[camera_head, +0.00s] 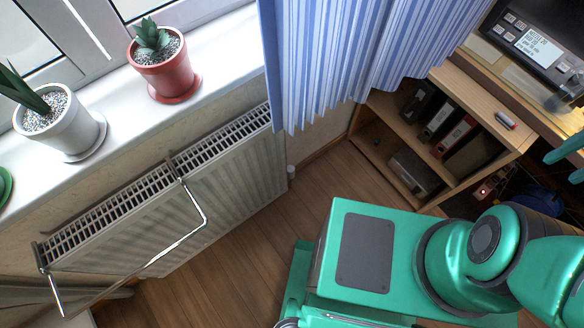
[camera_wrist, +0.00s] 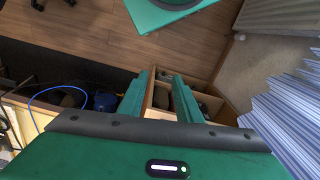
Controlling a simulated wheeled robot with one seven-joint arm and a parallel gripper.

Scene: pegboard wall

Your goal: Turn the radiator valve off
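The white panel radiator (camera_head: 225,170) hangs under the windowsill in the head view, and its end shows at the top right of the wrist view (camera_wrist: 285,15).
A blue striped curtain (camera_head: 335,60) hangs right of the radiator, above the valve. A wooden shelf (camera_head: 455,85) with binders stands at right. A metal drying rack (camera_head: 190,237) hangs on the radiator front. Potted plants stand on the sill (camera_head: 212,50). The wooden floor before the radiator is clear.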

